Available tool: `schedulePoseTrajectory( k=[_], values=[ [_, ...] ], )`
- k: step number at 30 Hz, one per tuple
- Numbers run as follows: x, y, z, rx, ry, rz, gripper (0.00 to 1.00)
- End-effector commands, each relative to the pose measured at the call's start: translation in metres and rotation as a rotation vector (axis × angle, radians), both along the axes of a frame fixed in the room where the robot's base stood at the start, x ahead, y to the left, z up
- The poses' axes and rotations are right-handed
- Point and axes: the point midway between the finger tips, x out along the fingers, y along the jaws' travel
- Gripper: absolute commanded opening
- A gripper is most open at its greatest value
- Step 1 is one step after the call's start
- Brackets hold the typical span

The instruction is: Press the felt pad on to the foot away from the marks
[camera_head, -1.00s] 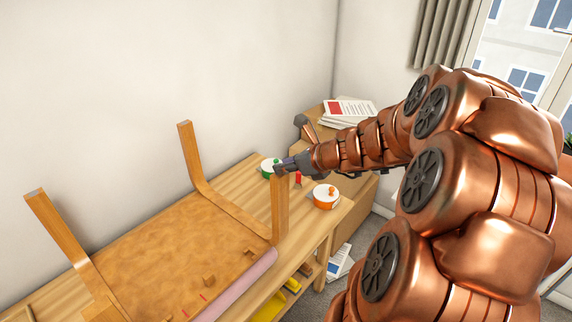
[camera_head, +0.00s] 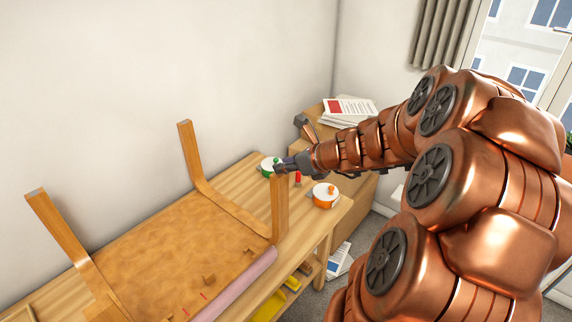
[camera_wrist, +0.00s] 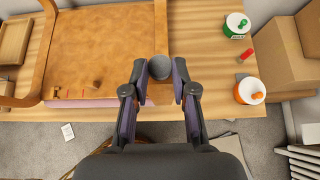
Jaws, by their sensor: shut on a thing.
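An upturned wooden piece of furniture with a tan underside (camera_head: 175,255) lies on the bench, legs up. Small red marks (camera_head: 194,304) show near its front edge, and also in the wrist view (camera_wrist: 83,92). The leg (camera_head: 280,208) far from the marks stands upright at the right, with its foot end under my gripper (camera_head: 281,167). In the wrist view my gripper (camera_wrist: 160,72) is shut on the round grey felt pad (camera_wrist: 159,67). The pad hides the foot there, so I cannot tell whether they touch.
A white and green lidded pot (camera_wrist: 237,25), a red item (camera_wrist: 244,55) and an orange and white pot (camera_wrist: 249,91) stand on the bench right of the leg. Two other legs (camera_head: 188,155) (camera_head: 55,225) rise at the left. A cardboard box (camera_wrist: 285,55) is beyond the bench.

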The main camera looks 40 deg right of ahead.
Motion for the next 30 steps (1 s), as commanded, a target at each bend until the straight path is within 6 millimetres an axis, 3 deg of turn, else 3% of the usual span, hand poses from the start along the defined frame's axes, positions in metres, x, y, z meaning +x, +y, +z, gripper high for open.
schedulePoseTrajectory(
  k=[25,26,30],
  values=[
    [0.000,0.000,-0.014,0.001,0.000,0.001,0.15],
    [0.000,0.000,-0.014,0.001,0.000,0.001,0.28],
    [0.000,0.000,-0.014,0.001,0.000,0.001,0.42]
  ],
)
